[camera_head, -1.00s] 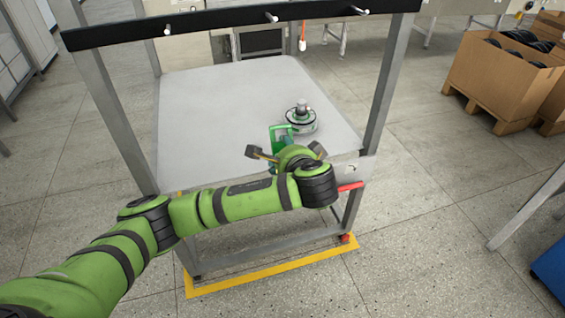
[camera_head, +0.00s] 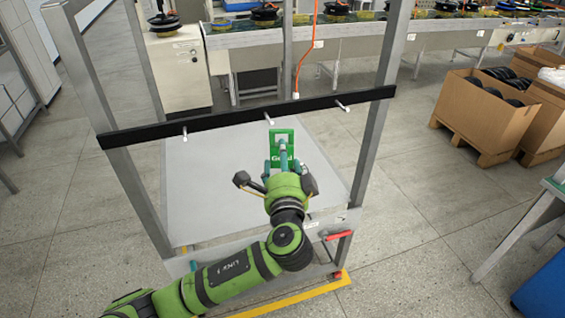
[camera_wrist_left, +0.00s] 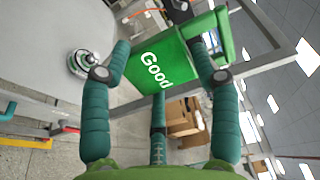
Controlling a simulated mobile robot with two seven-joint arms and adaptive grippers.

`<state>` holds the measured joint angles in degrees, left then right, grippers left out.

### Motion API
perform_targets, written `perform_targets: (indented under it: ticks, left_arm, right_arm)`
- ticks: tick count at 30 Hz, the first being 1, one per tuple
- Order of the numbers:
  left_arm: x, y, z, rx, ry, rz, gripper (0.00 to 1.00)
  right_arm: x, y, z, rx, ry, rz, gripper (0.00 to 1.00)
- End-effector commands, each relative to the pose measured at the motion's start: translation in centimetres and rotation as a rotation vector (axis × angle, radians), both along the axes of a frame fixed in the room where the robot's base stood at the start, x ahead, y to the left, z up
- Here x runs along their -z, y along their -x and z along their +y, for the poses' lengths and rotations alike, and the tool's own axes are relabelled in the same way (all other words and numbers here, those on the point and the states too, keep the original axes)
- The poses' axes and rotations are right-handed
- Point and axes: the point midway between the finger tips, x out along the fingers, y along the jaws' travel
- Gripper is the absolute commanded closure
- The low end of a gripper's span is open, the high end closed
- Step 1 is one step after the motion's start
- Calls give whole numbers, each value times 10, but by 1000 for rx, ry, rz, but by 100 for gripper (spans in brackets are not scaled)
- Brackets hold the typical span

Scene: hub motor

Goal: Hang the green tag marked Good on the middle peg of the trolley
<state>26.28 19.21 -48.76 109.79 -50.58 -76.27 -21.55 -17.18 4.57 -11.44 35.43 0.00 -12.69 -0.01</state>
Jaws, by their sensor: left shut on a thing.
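The green tag (camera_head: 283,138) marked Good is upright in my left gripper (camera_head: 283,160), just under and to the right of the middle peg (camera_head: 268,119) in the head view. I cannot tell how far it is from the peg in depth. The left wrist view shows the tag (camera_wrist_left: 155,72) held between my fingers, its white lettering readable. The trolley's black bar (camera_head: 225,119) carries the middle peg, a left peg (camera_head: 184,133) and a right peg (camera_head: 343,106); no tag hangs on them. My right gripper is out of view.
The trolley's grey top (camera_head: 205,190) lies below, between its metal posts (camera_head: 372,125). A hub motor (camera_wrist_left: 84,63) sits on it in the left wrist view, hidden in the head view. Cardboard boxes (camera_head: 485,120) stand right; a conveyor (camera_head: 350,42) runs behind.

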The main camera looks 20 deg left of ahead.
Motion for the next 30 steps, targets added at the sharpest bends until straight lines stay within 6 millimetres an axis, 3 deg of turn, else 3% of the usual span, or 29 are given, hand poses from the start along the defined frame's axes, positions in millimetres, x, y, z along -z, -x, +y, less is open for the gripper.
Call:
perform_targets:
  ticks: [30]
  left_arm:
    - [7, -50, 34, -3, 0, -1, 77]
  right_arm:
    - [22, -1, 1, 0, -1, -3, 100]
